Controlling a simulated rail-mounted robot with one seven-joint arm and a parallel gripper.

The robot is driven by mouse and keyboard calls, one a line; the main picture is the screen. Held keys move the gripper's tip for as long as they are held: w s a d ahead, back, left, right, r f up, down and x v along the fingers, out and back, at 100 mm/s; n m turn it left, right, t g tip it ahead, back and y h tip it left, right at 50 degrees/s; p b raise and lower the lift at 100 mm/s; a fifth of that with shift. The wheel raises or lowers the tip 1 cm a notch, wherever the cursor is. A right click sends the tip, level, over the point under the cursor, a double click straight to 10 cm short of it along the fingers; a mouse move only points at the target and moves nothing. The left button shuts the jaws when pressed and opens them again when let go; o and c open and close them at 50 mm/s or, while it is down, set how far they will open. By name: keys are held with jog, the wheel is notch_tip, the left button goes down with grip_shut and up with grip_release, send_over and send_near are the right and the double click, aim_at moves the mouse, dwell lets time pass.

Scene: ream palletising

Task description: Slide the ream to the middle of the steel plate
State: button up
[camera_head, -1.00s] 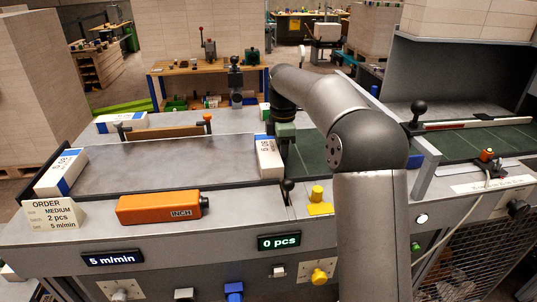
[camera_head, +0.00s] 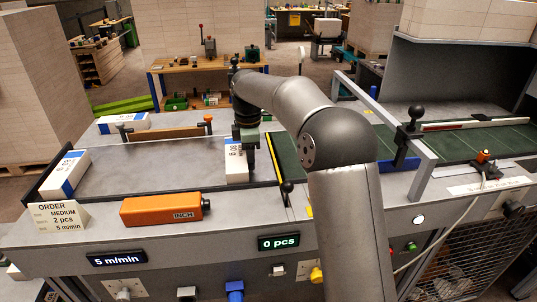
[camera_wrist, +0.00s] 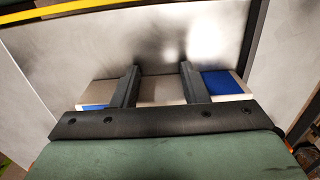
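The white ream with a blue label (camera_head: 236,163) lies on the right part of the grey steel plate (camera_head: 150,165), near the plate's right edge. My gripper (camera_head: 251,166) points down at the ream's right side, touching or very close to it. In the wrist view my gripper's two dark fingers (camera_wrist: 160,70) stand apart. The ream (camera_wrist: 160,91) runs crosswise behind them, wider than the gap, with blue at both ends, so they do not clamp it. The plate (camera_wrist: 110,40) shows bare beyond the fingertips. The exact contact is hidden.
A second ream (camera_head: 65,175) lies at the plate's left end, another (camera_head: 123,122) behind it. An orange INCH box (camera_head: 161,209) and the order sign (camera_head: 58,214) stand along the front edge. A green belt (camera_head: 455,145) lies to the right. The plate's middle is clear.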

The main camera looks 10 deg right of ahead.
aim_at(176, 172)
jog(key=shift+s+a+r+p, duration=0.1)
jog(key=shift+a+p, duration=1.1)
jog(key=shift+a, duration=1.7)
jog(key=shift+s+a+p, duration=0.1)
jog(key=shift+a+p, duration=1.1)
jog(key=shift+a, duration=1.65)
jog(key=shift+a+p, duration=0.3)
jog(key=shift+a, duration=1.55)
jog(key=shift+s+a, duration=0.1)
jog(key=shift+a, duration=2.25)
jog(key=shift+a, duration=0.85)
jog(key=shift+d, duration=0.2)
